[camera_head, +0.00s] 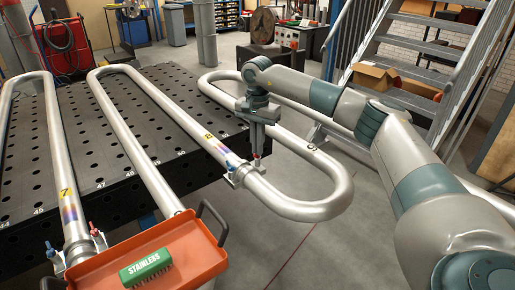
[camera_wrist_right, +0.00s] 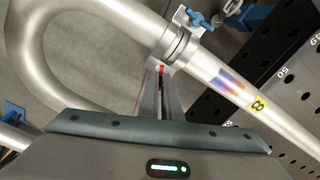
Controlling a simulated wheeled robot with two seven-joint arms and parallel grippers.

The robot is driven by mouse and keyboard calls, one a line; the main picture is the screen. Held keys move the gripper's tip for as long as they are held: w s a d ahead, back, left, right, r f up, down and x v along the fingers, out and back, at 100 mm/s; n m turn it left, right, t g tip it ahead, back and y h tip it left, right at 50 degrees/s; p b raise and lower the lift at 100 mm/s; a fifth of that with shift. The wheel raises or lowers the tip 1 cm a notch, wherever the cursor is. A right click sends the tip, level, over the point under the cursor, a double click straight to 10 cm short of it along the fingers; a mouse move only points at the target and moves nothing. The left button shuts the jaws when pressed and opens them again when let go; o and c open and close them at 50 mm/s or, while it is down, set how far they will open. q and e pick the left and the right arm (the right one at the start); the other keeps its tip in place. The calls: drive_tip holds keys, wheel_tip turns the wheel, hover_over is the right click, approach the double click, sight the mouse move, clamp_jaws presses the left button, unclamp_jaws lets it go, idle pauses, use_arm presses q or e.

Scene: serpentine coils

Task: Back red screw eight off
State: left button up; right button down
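Pipe eight carries a yellow 8 label (camera_head: 209,136) and a rainbow heat-tint band beside a metal clamp (camera_head: 240,176). The label (camera_wrist_right: 257,105) also shows in the right wrist view. The clamp has a red screw (camera_head: 256,156) and a blue screw (camera_head: 229,167). My right gripper (camera_head: 257,150) points down at the red screw. In the right wrist view its narrow fingers (camera_wrist_right: 162,82) are close together, with the red screw (camera_wrist_right: 161,69) between their tips; they look shut on it. The blue screw (camera_wrist_right: 198,19) is clear of the fingers. My left gripper is not in view.
An orange tray (camera_head: 190,240) with a green STAINLESS brush (camera_head: 146,268) stands at the bottom left. Pipe seven's clamp (camera_head: 80,247) has red and blue screws beside it. The perforated black table (camera_head: 100,160) lies under the coils. Metal stairs (camera_head: 425,50) stand at the right.

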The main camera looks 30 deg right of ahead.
drive_tip(key=n, duration=0.2)
drive_tip(key=n+b, duration=0.1)
drive_tip(key=n, duration=0.1)
drive_tip(key=shift+s+f+n, duration=0.15)
drive_tip(key=shift+f+n, duration=0.15)
drive_tip(key=shift+f, duration=0.05)
drive_tip(key=shift+a+n, duration=0.1)
drive_tip(key=shift+n, duration=0.4)
drive_tip(key=n, duration=0.3)
drive_tip(key=shift+n+b, duration=0.3)
drive_tip(key=shift+n, duration=0.8)
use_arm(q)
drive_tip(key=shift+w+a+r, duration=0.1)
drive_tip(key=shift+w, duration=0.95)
use_arm(e)
drive_tip(key=shift+n, duration=0.4)
drive_tip(key=c, duration=2)
unclamp_jaws()
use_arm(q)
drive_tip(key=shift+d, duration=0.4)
use_arm(e)
drive_tip(key=shift+a, duration=0.15)
